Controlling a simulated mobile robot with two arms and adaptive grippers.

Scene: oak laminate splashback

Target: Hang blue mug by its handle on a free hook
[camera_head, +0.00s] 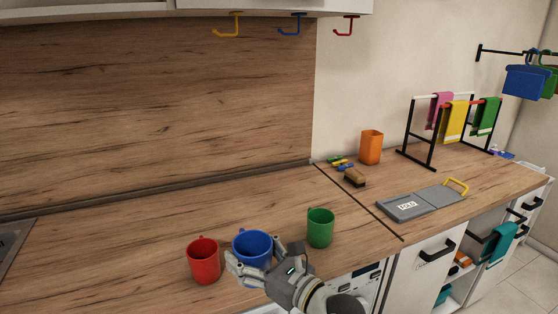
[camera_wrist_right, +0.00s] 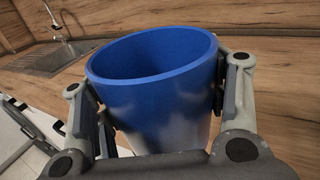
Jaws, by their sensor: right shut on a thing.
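The blue mug (camera_head: 252,246) is between the red and green mugs at the counter's front in the head view. My right gripper (camera_head: 258,264) is shut on it, with a finger on each side of its body. The wrist view shows the blue mug (camera_wrist_right: 155,85) upright between the fingers of the right gripper (camera_wrist_right: 160,105). I cannot tell whether its base touches the counter. Three hooks, yellow (camera_head: 228,28), blue (camera_head: 292,26) and red (camera_head: 346,28), hang under the cabinet, all empty. My left gripper is not in view.
The red mug (camera_head: 203,260) stands close on the left and the green mug (camera_head: 320,228) on the right. An orange cup (camera_head: 371,147), a brush (camera_head: 355,177), a grey board (camera_head: 408,206) and a towel rack (camera_head: 433,150) are farther right. The counter behind the mugs is clear.

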